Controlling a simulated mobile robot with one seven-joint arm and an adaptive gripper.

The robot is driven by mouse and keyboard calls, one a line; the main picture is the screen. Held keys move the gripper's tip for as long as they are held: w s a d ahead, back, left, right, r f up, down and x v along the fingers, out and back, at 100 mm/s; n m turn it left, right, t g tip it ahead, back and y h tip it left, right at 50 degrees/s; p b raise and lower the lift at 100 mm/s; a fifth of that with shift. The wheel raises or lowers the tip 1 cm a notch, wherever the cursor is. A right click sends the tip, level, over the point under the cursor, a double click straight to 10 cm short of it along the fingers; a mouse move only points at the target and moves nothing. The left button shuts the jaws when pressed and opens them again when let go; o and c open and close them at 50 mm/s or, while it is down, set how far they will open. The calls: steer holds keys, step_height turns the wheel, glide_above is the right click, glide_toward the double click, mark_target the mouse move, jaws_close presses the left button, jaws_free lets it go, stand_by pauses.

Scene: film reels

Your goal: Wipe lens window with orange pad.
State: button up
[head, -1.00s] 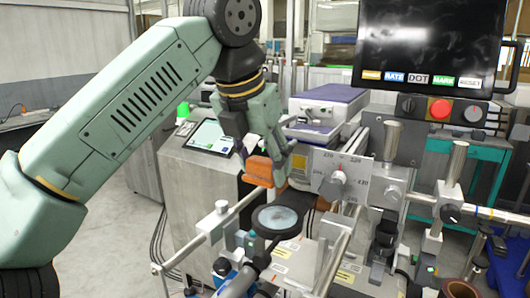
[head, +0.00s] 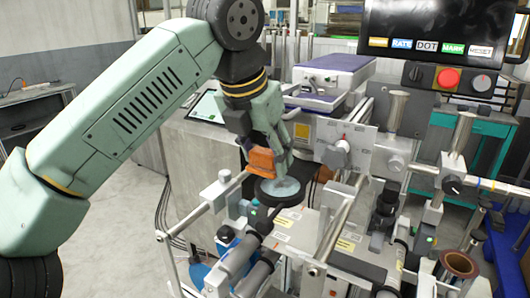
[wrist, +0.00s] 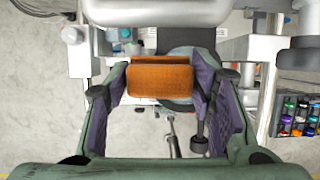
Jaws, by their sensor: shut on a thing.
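My gripper (head: 265,157) is shut on the orange pad (head: 261,160), which is a small block held between the fingers. In the wrist view the pad (wrist: 160,78) sits between the two purple-lined fingers. The lens window (head: 281,189) is a round, pale grey-blue disc in a black ring, right below the gripper. The pad is just above the lens's far left edge; I cannot tell whether they touch. In the wrist view the pad covers part of the lens (wrist: 181,54).
A metal rail frame (head: 335,228) with knobs and posts stands right of the lens. A dial plate (head: 347,148) is close to the gripper's right. A monitor (head: 432,36) with buttons hangs at the upper right. Open floor lies at the left.

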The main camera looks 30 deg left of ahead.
mark_target(290, 183)
steer(key=shift+f+b, duration=0.85)
steer(key=shift+f, duration=0.15)
stand_by(0.3)
steer(key=shift+w+d+r+b, duration=0.1)
steer(key=shift+d+b, duration=0.3)
steer(key=shift+d, duration=1.25)
steer(key=shift+d+b, duration=0.55)
steer(key=shift+d, duration=0.85)
steer(key=shift+w+a+p, duration=0.1)
steer(key=shift+a+p, duration=0.25)
steer(key=shift+a, duration=0.6)
steer(key=shift+s+a+f+p, duration=0.1)
steer(key=shift+s+a+p, duration=0.05)
steer(key=shift+a, duration=0.9)
steer(key=shift+s+a+f+p, duration=0.1)
steer(key=shift+a+p, duration=0.05)
steer(key=shift+a, duration=0.9)
